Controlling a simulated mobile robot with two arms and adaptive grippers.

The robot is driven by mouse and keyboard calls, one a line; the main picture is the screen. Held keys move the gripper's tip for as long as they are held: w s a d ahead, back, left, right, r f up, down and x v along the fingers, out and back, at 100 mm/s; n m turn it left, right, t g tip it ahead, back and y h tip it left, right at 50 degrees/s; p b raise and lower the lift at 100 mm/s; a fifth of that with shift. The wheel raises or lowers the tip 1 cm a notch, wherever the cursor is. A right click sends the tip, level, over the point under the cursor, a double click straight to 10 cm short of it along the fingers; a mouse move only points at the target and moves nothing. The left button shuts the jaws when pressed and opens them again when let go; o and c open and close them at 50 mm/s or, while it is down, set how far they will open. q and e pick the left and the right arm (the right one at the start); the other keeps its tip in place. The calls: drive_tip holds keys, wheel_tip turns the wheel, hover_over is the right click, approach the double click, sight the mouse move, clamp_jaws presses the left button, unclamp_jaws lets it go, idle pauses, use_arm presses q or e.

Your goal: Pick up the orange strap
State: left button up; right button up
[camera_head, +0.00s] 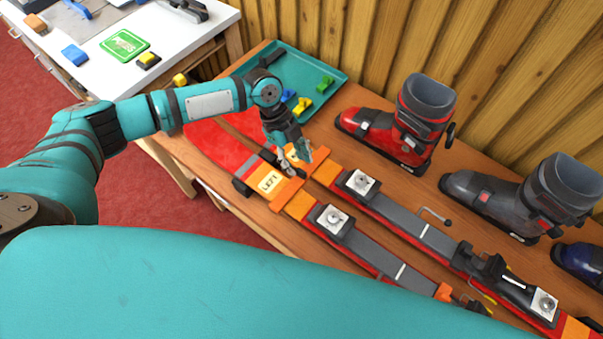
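Two red and grey skis lie side by side on the wooden bench, a near ski (365,247) and a far ski (400,209). Orange pieces sit across them near their left ends, one on the near ski (300,206) and one on the far ski (327,171). I cannot tell for sure which orange piece is the strap. A cream label reading "LEFT" (270,182) is on the near ski. My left gripper (298,163) points down just above the far ski, beside its orange piece. My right gripper is out of view.
A teal tray (335,82) with yellow, green and blue pieces lies behind my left gripper. A red boot (375,130), a grey boot (485,197) and a partly seen blue boot (578,262) stand along the wooden wall.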

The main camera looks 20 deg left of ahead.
sight(300, 170)
use_arm(q)
drive_tip(key=shift+x, duration=1.7)
drive_tip(key=shift+c, duration=0.3)
clamp_jaws()
